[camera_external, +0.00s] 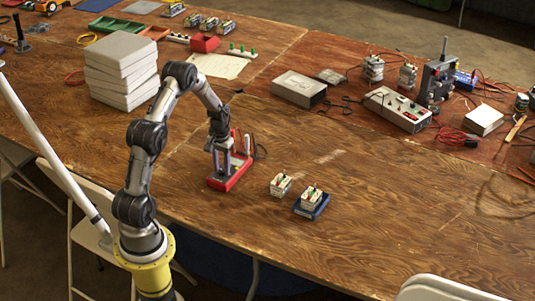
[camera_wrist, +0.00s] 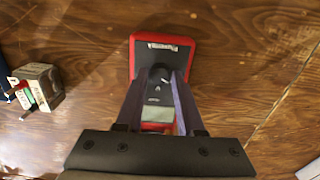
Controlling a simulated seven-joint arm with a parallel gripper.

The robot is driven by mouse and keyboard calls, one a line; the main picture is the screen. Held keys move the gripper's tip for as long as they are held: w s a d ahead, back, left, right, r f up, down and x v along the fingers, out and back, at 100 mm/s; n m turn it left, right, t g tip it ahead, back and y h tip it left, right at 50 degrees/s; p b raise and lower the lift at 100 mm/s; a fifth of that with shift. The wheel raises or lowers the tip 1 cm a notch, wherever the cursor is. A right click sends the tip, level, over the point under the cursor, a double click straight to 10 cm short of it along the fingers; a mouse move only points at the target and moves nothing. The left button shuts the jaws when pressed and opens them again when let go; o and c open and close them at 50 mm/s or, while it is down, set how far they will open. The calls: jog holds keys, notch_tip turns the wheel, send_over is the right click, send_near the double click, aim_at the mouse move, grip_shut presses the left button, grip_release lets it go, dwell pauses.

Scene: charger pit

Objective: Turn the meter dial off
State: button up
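The red meter (camera_external: 236,176) sits on the wooden table below my gripper (camera_external: 221,170). I cannot tell whether the fingers touch the dial. The dial's setting is not readable, and my fingers partly hide the meter.
Two small white blocks with coloured terminals stand to the right; one block (camera_external: 281,185) is on the table, the other on a blue base (camera_external: 311,207). White stacked boxes (camera_external: 122,70) stand back left. A grey instrument (camera_external: 397,109) and cables lie back right. The front-right table is clear.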

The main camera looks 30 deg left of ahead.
jog(key=o, duration=0.3)
notch_tip(320, 180, up, 14)
jog(key=shift+f, duration=0.1)
dwell(0.5)
notch_tip(320, 180, up, 10)
jog(key=f+t, duration=0.1)
jog(key=t, duration=0.1)
send_over(223, 170)
jog(key=s, duration=0.2)
jog(key=s+d+r+t, duration=0.2)
jog(key=s+r, duration=0.6)
jog(key=r, duration=0.1)
jog(key=s+d+r+t, duration=0.1)
jog(key=s+r+t, duration=0.1)
jog(key=s, duration=1.1)
jog(key=s+f, duration=0.5)
jog(key=s, duration=0.1)
jog(key=shift+s+d+f, duration=0.15)
jog(key=shift+f, duration=0.25)
